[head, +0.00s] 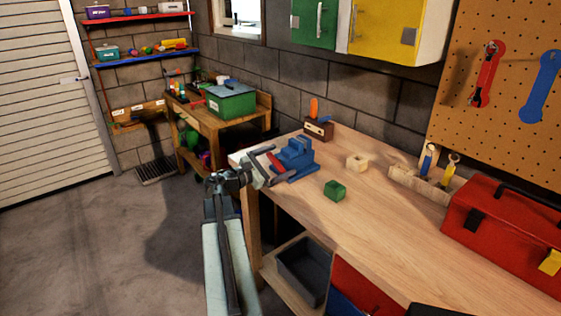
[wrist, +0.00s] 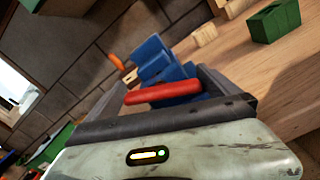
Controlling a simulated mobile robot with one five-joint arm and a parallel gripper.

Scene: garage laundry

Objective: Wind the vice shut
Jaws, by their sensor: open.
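A blue vice (head: 297,157) stands at the near left end of the wooden workbench. Its red handle (head: 275,163) points toward my gripper. My gripper (head: 268,164) is open at the vice's front, with its fingers around the handle's place. In the wrist view the red handle (wrist: 163,92) lies across between my two dark fingers (wrist: 165,95), with the blue vice body (wrist: 158,62) behind it. I cannot tell whether the fingers touch the handle. The gap between the vice jaws is not clear in either view.
A green block (head: 335,190) and a pale wooden block (head: 357,162) lie on the workbench (head: 400,220) to the right of the vice. A red toolbox (head: 505,230) stands at the right. A small wooden holder (head: 318,129) stands behind the vice. The bench middle is clear.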

